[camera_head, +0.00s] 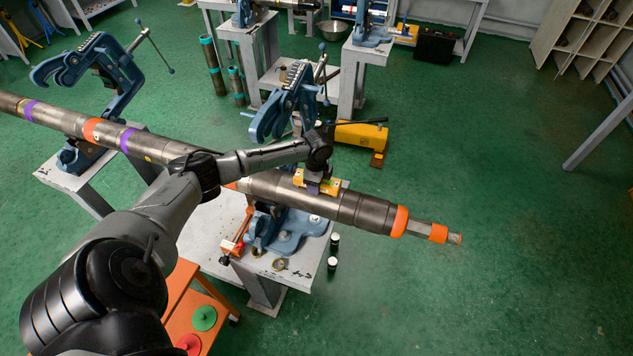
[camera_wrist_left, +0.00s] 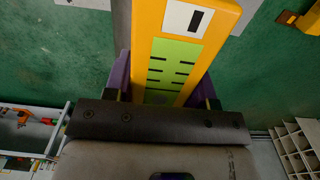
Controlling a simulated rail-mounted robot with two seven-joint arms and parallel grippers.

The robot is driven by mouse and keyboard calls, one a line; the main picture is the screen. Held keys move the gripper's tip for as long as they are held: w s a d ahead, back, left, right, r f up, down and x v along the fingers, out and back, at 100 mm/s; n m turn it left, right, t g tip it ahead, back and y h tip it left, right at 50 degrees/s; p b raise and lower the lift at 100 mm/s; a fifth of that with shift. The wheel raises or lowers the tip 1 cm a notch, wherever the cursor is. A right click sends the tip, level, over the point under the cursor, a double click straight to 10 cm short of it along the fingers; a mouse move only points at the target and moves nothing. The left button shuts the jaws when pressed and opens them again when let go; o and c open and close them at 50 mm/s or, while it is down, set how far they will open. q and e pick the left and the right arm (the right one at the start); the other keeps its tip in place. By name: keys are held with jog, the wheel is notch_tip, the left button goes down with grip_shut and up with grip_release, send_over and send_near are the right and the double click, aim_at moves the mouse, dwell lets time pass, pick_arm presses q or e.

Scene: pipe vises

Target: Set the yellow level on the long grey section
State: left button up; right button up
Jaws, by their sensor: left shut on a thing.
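The yellow level (camera_head: 328,184) is at the top of the long grey section (camera_head: 272,188), right of the near vise's raised blue clamp. In the left wrist view the level (camera_wrist_left: 230,14) shows a green panel with black marks and a white label. My left gripper (camera_head: 313,184) points down and is shut on the level, its purple fingers on either side of it in the wrist view (camera_wrist_left: 162,90). The head view does not show clearly whether the level's underside touches the pipe. My right gripper is not in view.
The pipe rests in two blue vises, the near one (camera_head: 285,232) and the far one (camera_head: 75,158), on grey stands. Their clamp arms (camera_head: 285,105) stand open and raised. An orange cart (camera_head: 185,295) is at the lower left. Green floor at right is clear.

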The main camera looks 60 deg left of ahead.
pick_arm(q)
jog(key=shift+f, duration=0.2)
jog(key=o, duration=1.3)
jog(key=shift+c, duration=0.2)
jog(key=shift+r, duration=0.15)
jog(key=shift+r+p, duration=1.9)
jog(key=shift+p, duration=0.35)
jog(key=shift+r+p, duration=1.5)
jog(key=shift+p, duration=0.1)
